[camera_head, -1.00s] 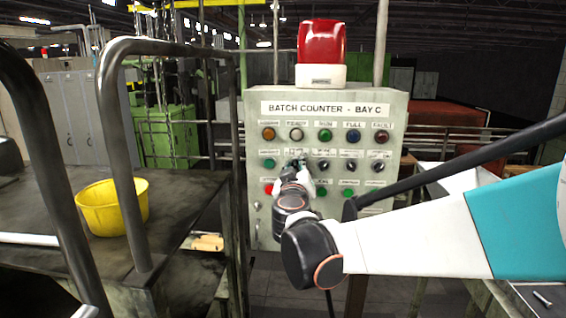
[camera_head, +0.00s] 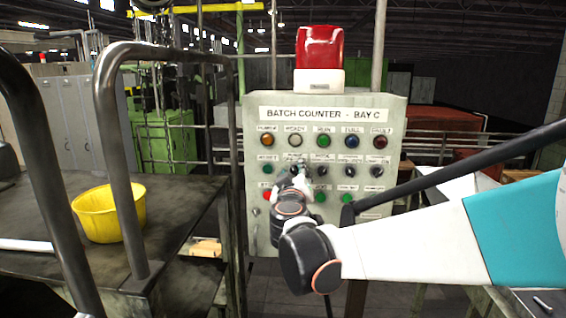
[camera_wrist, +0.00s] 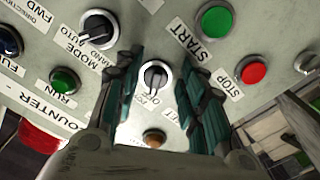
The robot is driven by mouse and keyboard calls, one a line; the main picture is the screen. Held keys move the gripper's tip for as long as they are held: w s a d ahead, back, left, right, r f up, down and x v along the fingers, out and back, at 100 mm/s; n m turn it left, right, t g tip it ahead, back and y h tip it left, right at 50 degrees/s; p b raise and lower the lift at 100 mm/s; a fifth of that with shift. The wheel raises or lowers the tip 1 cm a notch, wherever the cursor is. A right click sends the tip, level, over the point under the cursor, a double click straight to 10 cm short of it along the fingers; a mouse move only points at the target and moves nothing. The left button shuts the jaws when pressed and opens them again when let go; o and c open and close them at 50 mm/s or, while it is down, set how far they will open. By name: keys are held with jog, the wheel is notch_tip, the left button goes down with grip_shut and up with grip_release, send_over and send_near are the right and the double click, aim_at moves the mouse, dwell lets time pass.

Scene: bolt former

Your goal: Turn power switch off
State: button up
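My gripper (camera_wrist: 158,62) is open, with one dark green padded finger on each side of the knob. Narrow gaps show between fingers and knob, so I see no clear grip. In the head view my gripper (camera_head: 301,172) is at the panel face and largely covers the switch.
Nearby are the green start button (camera_wrist: 214,22), the red stop button (camera_wrist: 253,72) and indicator lamps. A red beacon (camera_head: 320,48) tops the panel. A metal rail (camera_head: 121,150) and a table with a yellow bucket (camera_head: 108,214) stand left.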

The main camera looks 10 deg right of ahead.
jog(key=shift+s+a, duration=0.1)
jog(key=shift+s, duration=0.35)
jog(key=v, duration=1.1)
jog(key=shift+s, duration=0.1)
jog(key=s+d+f+m+g+b, duration=0.1)
jog(key=s+d+f+g+b, duration=0.3)
jog(key=f, duration=0.4)
jog(key=s+d+f+m+g+b, duration=0.2)
jog(key=s+d+f+b, duration=0.3)
jog(key=f, duration=0.4)
jog(key=s+a+f+g+y+b, duration=0.2)
jog(key=s+f+b, duration=0.2)
jog(key=s+f, duration=0.3)
jog(key=s+a+f+g+y+b, duration=0.2)
jog(key=s+f+b, duration=0.3)
jog(key=f, duration=0.5)
jog(key=shift+s+a+f+y, duration=0.35)
jog(key=shift+s+a+y, duration=0.45)
jog(key=shift+s, duration=0.2)
